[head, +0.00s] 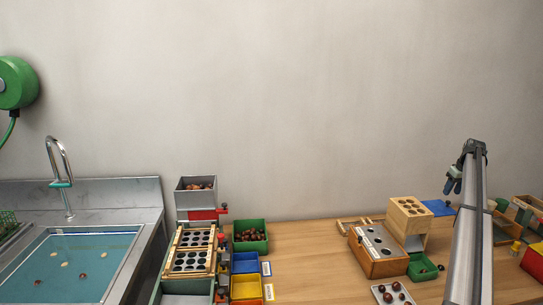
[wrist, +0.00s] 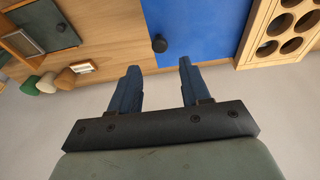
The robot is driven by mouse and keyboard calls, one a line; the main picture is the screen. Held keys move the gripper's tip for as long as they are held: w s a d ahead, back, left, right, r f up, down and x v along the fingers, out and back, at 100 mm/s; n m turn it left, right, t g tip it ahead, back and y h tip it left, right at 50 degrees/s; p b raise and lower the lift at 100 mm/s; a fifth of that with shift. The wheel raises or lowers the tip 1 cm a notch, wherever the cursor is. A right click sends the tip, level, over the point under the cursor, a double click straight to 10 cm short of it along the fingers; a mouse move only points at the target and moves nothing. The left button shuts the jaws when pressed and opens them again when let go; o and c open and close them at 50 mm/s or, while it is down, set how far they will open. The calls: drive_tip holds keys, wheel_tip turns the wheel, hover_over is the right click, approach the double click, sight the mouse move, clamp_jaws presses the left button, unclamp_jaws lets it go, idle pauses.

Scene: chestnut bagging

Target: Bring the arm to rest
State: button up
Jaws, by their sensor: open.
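My gripper (head: 453,187) is at the right in the head view, at the end of my raised grey arm. Its two blue fingers are spread apart with nothing between them, as the wrist view also shows (wrist: 159,64). Below the fingers in the head view is a blue mat (head: 438,213). The fingers appear apart from everything.
A wooden block with holes (head: 410,207) stands left of the arm, near a slotted wooden box (head: 378,250) and a green bin (head: 421,268). A white tray (head: 379,296) holds several chestnuts. Wooden crates (head: 505,229) stand right of the arm. The bench middle (head: 315,265) is clear.

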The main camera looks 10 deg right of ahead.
drive_tip(key=shift+w+v, duration=0.25)
drive_tip(key=shift+v, duration=0.7)
drive_tip(key=shift+r, duration=0.1)
